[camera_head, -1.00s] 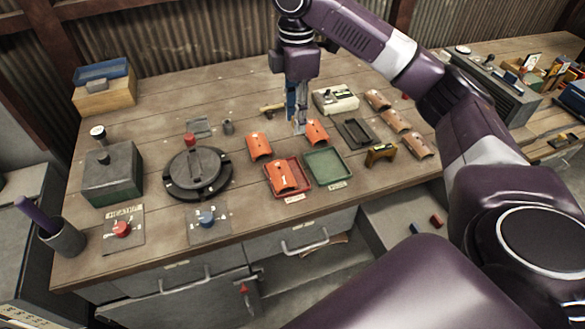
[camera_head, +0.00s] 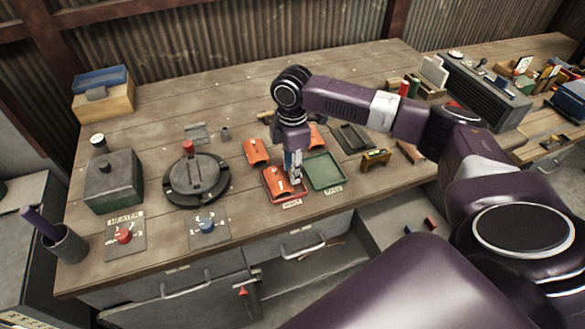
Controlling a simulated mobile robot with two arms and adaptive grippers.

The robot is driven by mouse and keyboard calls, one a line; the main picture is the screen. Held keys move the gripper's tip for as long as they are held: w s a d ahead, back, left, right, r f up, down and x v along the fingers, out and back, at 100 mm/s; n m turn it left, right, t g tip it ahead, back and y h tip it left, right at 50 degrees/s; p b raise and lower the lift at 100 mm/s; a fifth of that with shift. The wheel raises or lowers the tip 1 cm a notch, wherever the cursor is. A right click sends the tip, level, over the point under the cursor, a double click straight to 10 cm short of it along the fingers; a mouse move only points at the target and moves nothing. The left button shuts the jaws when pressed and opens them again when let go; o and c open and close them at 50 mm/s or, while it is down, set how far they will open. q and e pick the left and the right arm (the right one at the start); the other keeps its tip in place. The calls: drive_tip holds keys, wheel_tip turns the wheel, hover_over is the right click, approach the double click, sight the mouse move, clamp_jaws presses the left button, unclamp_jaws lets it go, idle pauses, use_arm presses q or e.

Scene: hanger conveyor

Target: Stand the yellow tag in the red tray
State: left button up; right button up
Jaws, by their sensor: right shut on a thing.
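The red tray (camera_head: 272,199) lies near the front of the bench with a paper label at its front edge. An orange curved piece (camera_head: 275,181) lies in it. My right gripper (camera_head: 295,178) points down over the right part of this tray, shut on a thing. Its fingers reach the orange piece, and they hide what is between them. I cannot make out a plain yellow tag. My left gripper is not in view.
A green tray (camera_head: 341,186) sits just right of the red one. Another orange piece (camera_head: 256,151) lies behind the red tray. A round dark turntable (camera_head: 197,178) and two knob panels are to the left. The bench centre-back is clear.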

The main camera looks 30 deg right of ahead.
drive_tip(key=shift+s+f, duration=0.2)
drive_tip(key=shift+f, duration=0.15)
drive_tip(key=shift+s+a+f, duration=0.15)
drive_tip(key=shift+s+f, duration=0.25)
drive_tip(key=shift+f, duration=0.15)
drive_tip(key=o, duration=0.6)
drive_tip(key=shift+c, duration=0.2)
drive_tip(key=shift+o, duration=1.2)
drive_tip(key=shift+w+f, duration=0.15)
drive_tip(key=shift+w, duration=0.05)
drive_tip(key=shift+w+f, duration=0.1)
drive_tip(key=shift+w, duration=0.4)
drive_tip(key=shift+s+r, duration=0.15)
drive_tip(key=shift+r, duration=0.2)
